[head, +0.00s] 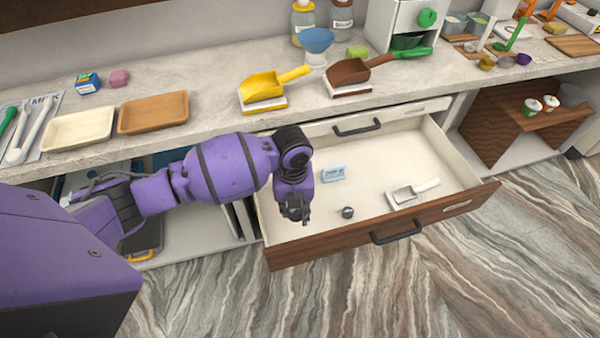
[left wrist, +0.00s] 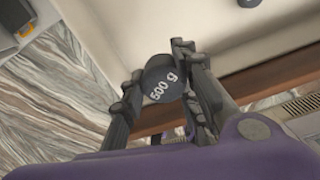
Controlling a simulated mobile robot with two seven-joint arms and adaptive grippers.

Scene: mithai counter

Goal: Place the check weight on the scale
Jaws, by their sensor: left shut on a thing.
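My left gripper (head: 295,214) points down over the left part of the open drawer (head: 380,238). In the left wrist view the gripper (left wrist: 155,82) is shut on a dark round check weight (left wrist: 160,78) marked "500 g", held between the fingertips. In the head view the gripper hides the held weight. A second small dark weight (head: 347,212) lies on the drawer floor to the right of the gripper; a dark round thing also shows at the wrist view's top edge (left wrist: 248,3). I cannot make out the scale with certainty. My right gripper is not in view.
The drawer also holds a small blue-white box (head: 333,173) and a metal scoop (head: 412,192). Bare counter shows between trays and yellow scoop.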

